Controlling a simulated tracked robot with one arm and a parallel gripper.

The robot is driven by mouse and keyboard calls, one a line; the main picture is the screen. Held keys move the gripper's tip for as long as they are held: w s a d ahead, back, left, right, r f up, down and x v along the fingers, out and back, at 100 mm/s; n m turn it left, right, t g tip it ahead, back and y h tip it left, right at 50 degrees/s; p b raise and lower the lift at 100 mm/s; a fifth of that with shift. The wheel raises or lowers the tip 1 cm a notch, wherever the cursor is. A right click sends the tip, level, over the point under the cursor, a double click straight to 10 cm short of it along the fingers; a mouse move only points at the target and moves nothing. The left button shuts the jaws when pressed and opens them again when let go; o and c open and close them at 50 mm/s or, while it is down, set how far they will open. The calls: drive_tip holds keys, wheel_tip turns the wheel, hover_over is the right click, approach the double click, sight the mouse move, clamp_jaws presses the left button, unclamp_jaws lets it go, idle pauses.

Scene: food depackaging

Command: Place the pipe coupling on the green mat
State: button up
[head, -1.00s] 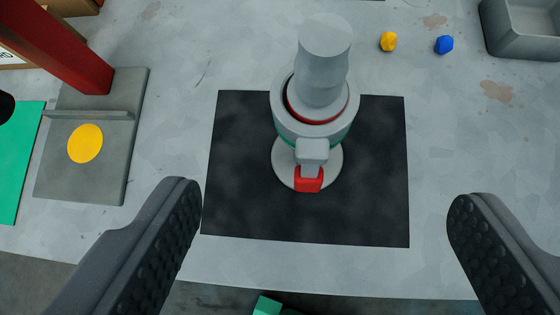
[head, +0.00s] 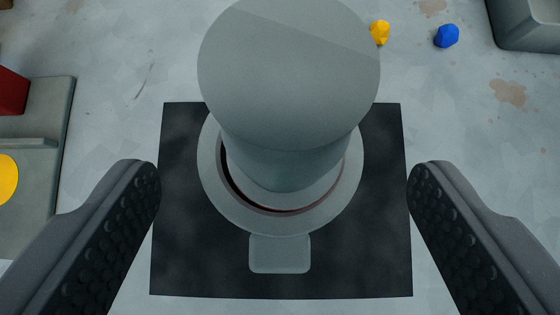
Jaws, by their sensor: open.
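The pipe coupling (head: 287,75), as I take it, is a tall grey piece with a round top, a wide grey collar and a dark red ring in the collar. It stands upright on a black mat (head: 180,265), with a grey block sticking out at its near side. My gripper (head: 285,172) is open, one finger on each side of the coupling with a gap on both sides, touching nothing. The coupling's top is close to the camera and hides part of its body. The green mat is out of view now.
At the left is a grey plate (head: 45,115) with a ridge, a yellow disc (head: 5,180) and a red post (head: 12,90). A yellow lump (head: 380,32) and a blue lump (head: 446,36) lie behind right, near a grey bin (head: 525,25).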

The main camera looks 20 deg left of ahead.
sight(280, 190)
drive_tip(key=shift+p+x, duration=0.4)
drive_tip(key=shift+x, duration=1.7)
drive_tip(key=shift+a, duration=0.1)
clamp_jaws()
